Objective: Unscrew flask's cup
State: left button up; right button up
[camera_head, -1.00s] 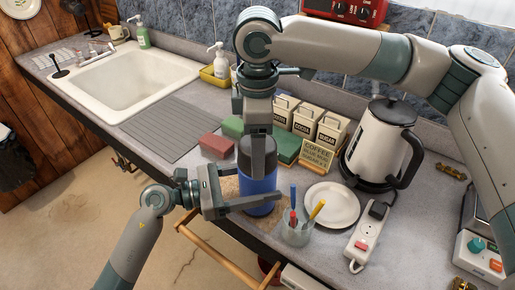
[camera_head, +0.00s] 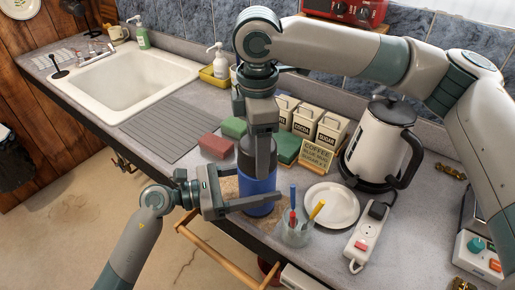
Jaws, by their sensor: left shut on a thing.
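The flask stands upright on the counter, with a blue body (camera_head: 257,188) and a dark grey cup (camera_head: 244,157) on top. My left gripper (camera_head: 262,203) comes in low from the left and is shut on the blue body. My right gripper (camera_head: 262,155) points straight down over the cup, with one finger in front of its side. Its far finger is hidden, so its grip on the cup cannot be made out. The cup sits on the body with no clear gap.
A glass with pens (camera_head: 296,233) and a white plate (camera_head: 331,205) stand close right of the flask. The ribbed drainboard (camera_head: 174,128) at left is clear.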

jog(key=shift+r, duration=0.2)
jog(key=shift+r, duration=0.75)
jog(key=shift+r, duration=0.15)
jog(key=shift+r, duration=2)
pick_arm(q)
jog(key=o, duration=2.2)
jog(key=shift+a, duration=0.1)
pick_arm(e)
jog(key=shift+f, duration=0.1)
